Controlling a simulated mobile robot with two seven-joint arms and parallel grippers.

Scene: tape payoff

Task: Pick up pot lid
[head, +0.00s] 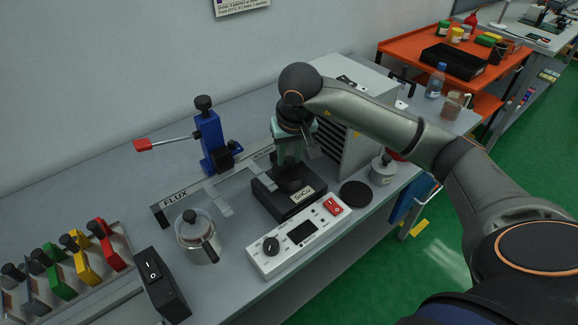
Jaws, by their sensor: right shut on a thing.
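The solder pot (275,202) is a black block labelled SnCu on the bench, behind a white control box. A dark round piece at its top, which looks like the pot lid (290,182), sits directly under my right gripper (291,158). The right gripper points down from above and is shut on the lid, with the grip itself mostly hidden by the dark hand. I cannot tell whether the lid touches the pot or is slightly above it. My left gripper is not in view.
The white control box (299,236) has a knob and a red switch. A black round disc (355,195) lies to the right, near a lidded metal jar (382,170). A glass jar (197,237), a blue clamp stand (211,143) and coloured holders (80,262) stand left. A grey cabinet is behind.

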